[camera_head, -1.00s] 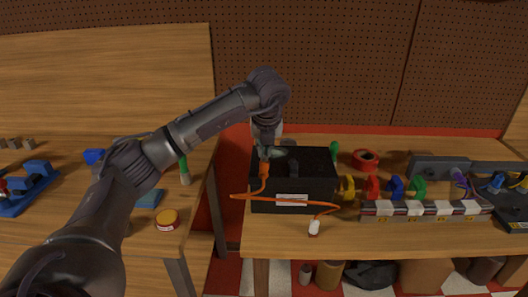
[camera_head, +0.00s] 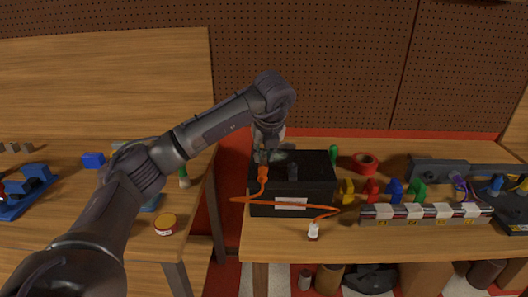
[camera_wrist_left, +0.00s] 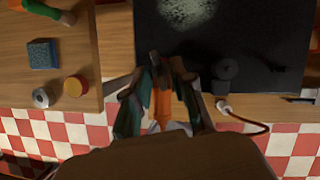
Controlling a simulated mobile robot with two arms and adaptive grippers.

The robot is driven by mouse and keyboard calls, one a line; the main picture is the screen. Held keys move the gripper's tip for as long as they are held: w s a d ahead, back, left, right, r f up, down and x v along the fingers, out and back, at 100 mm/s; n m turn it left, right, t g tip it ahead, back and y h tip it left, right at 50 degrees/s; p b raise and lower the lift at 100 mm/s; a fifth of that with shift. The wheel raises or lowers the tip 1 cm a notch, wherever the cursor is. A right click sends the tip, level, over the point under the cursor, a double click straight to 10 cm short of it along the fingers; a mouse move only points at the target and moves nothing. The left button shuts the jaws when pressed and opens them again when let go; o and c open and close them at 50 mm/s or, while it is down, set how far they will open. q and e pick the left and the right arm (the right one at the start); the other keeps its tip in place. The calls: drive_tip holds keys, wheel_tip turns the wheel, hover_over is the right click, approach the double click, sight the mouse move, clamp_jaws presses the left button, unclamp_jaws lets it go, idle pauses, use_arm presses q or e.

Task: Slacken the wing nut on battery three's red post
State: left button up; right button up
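A black battery (camera_head: 318,186) with a white label stands on the right-hand bench. It also shows in the left wrist view (camera_wrist_left: 260,30). An orange clamp (camera_head: 263,174) on an orange cable (camera_head: 300,206) hangs at its left post. A dark knob-like post (camera_head: 292,172) stands right of it. My left gripper (camera_head: 262,156) points down over the clamp's post. In the left wrist view its fingers (camera_wrist_left: 168,62) converge around the orange clamp (camera_wrist_left: 160,105). The wing nut is hidden between the fingertips, and I cannot tell whether they grip it. My right gripper is out of view.
A red tape roll (camera_head: 364,163) and several coloured clamps (camera_head: 395,189) stand right of the battery. A labelled strip (camera_head: 425,213) lies along the bench front. A white cable end (camera_head: 313,231) lies at the front edge. A gap separates the benches.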

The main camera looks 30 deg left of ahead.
use_arm(q)
drive_tip(key=shift+w, duration=0.15)
drive_tip(key=shift+r, duration=0.5)
drive_tip(key=v, duration=1.1)
